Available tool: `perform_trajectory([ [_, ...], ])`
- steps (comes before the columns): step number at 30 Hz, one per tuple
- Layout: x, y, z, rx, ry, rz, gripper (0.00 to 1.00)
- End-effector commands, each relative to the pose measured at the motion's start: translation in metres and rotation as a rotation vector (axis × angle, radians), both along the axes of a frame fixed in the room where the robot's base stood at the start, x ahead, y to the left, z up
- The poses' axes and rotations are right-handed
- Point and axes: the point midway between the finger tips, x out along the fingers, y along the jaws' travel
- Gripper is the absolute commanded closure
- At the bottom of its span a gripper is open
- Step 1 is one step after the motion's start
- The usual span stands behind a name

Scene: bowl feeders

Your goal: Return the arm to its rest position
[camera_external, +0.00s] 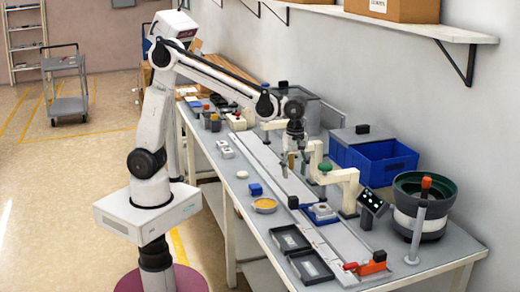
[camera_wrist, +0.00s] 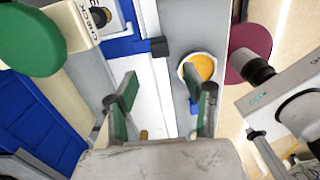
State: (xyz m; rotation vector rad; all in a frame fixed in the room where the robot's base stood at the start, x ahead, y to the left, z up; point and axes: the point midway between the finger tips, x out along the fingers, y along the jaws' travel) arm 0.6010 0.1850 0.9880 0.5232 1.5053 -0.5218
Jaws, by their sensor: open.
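My white arm is stretched out over the long workbench (camera_external: 240,185). My gripper (camera_external: 293,160) hangs over the rail in the middle of the bench, beside a beige post fixture (camera_external: 345,180). In the wrist view the two green-padded fingers of my gripper (camera_wrist: 165,108) stand wide apart with nothing between them. A small tan thing (camera_wrist: 143,134) shows below them near the gripper body; I cannot tell what it is.
A blue bin (camera_external: 375,160) and a bowl feeder (camera_external: 425,200) stand along the wall. A yellow-filled dish (camera_external: 264,205) and black trays (camera_external: 290,238) lie near the front edge. A shelf (camera_external: 420,27) juts out above. The floor at left is open, with a cart (camera_external: 68,100).

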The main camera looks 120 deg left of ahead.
Motion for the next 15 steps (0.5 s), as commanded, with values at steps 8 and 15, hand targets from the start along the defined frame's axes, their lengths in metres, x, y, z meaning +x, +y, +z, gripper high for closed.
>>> perform_trajectory([
  [8,-0.03,-0.036,0.021,0.035,-0.076,-0.33,0.54],
  [15,-0.074,-0.08,0.038,0.119,-0.169,-0.795,0.54],
])
